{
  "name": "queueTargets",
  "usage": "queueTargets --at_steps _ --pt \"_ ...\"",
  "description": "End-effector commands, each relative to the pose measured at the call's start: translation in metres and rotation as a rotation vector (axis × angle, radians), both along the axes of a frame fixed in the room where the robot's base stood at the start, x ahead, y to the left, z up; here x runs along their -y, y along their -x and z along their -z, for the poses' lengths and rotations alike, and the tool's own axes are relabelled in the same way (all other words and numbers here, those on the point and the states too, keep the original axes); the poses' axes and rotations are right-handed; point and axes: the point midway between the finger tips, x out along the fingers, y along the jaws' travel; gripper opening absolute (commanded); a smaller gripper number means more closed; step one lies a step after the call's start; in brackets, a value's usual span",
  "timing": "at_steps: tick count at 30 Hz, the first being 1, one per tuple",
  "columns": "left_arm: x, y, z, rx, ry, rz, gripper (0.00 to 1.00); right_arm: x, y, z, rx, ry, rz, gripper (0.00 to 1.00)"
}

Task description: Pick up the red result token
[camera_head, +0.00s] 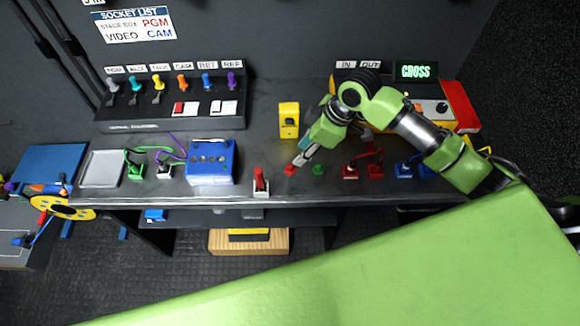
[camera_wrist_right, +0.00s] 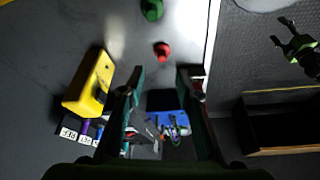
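The red result token (camera_head: 290,170) is a small red piece on the dark bench, near its front edge. A small green token (camera_head: 319,168) lies just to its right. My right gripper (camera_head: 300,160) is low over the bench, close to the red token. In the right wrist view the red token (camera_wrist_right: 161,50) lies just beyond and between my right fingertips (camera_wrist_right: 160,78), which are apart with nothing between them. The green token (camera_wrist_right: 151,9) is farther up in that view.
A yellow box (camera_head: 288,120) stands behind the red token. A blue box (camera_head: 211,165) is farther left. The bench's front edge is close.

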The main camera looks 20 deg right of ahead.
Motion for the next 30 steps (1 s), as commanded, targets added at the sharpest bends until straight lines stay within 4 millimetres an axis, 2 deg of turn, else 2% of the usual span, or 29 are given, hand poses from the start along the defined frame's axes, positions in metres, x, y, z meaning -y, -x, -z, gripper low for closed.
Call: queueTargets --at_steps 3,11,15,19,28,29,30 --pt "0.000 0.000 -0.003 0.000 0.000 0.000 0.59 -0.006 -0.003 0.016 -0.002 -0.001 0.000 0.31" --pt "-0.001 0.000 -0.010 0.000 -0.001 0.000 0.59 -0.014 -0.005 0.033 -0.004 0.000 0.000 0.31" --pt "-0.001 0.000 -0.020 -0.001 -0.001 0.000 0.59 -0.024 -0.008 0.052 -0.003 0.000 0.001 0.31" --pt "-0.001 0.000 -0.020 -0.001 -0.001 0.000 0.59 -0.028 -0.011 0.067 -0.002 0.001 0.001 0.31" --pt "-0.001 0.000 -0.020 -0.001 -0.001 0.000 0.59 -0.029 -0.013 0.072 0.001 0.002 0.000 0.31" --pt "-0.001 0.000 -0.020 -0.001 -0.001 0.000 0.59 -0.029 -0.013 0.072 0.001 0.002 0.000 0.26" --pt "-0.001 0.000 -0.020 -0.001 -0.001 0.000 0.59 -0.029 -0.013 0.072 0.001 0.002 0.000 0.15"
